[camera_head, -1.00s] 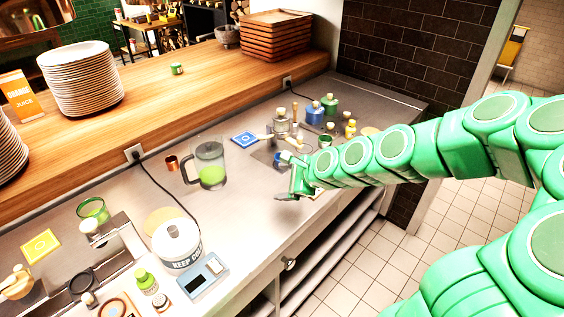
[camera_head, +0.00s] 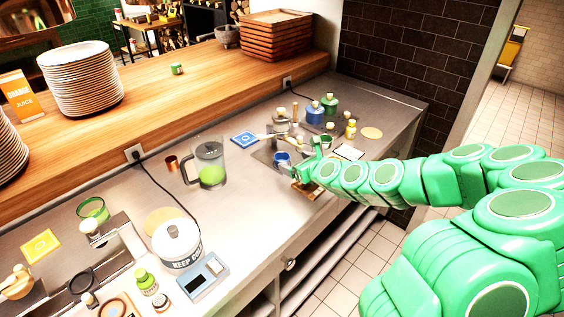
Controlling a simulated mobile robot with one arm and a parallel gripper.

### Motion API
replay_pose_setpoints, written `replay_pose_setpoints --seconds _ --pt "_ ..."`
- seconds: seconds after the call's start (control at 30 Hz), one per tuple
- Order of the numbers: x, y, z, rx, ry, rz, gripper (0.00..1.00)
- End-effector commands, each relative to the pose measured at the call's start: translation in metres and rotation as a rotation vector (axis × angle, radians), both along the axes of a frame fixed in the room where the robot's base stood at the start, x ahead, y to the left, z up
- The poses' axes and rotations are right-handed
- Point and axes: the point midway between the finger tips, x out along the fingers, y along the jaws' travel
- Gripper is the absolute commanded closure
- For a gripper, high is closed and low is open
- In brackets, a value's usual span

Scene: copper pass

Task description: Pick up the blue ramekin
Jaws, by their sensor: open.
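A small blue cup, which looks like the blue ramekin (camera_head: 282,158), stands on the steel counter right of the glass jug. My gripper (camera_head: 297,158) is open just to its right, low over the counter, with its jaws facing the cup. The gap between jaws and cup is too small to judge. The gripper and wrist hide part of the counter behind and beneath them.
Behind the cup stand a blue jar (camera_head: 314,113), a green jar (camera_head: 330,104) and small bottles. A glass jug (camera_head: 210,165) with green liquid and a blue card (camera_head: 245,137) are to the left. The counter's front edge runs close below my gripper.

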Motion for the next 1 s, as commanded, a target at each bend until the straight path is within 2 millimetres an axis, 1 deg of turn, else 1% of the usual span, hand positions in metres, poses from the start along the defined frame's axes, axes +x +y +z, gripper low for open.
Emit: replay_pose_setpoints --seconds 0.07,0.37,0.7,0.83,1.0 --pt "0.004 0.004 -0.003 -0.001 0.001 0.002 0.16" --pt "0.013 0.011 -0.010 -0.003 0.002 0.004 0.16" --pt "0.037 0.029 -0.024 -0.003 0.001 0.003 0.16" --pt "0.043 0.033 -0.026 -0.003 -0.001 0.002 0.16" --pt "0.046 0.034 -0.027 -0.002 -0.001 0.002 0.16"
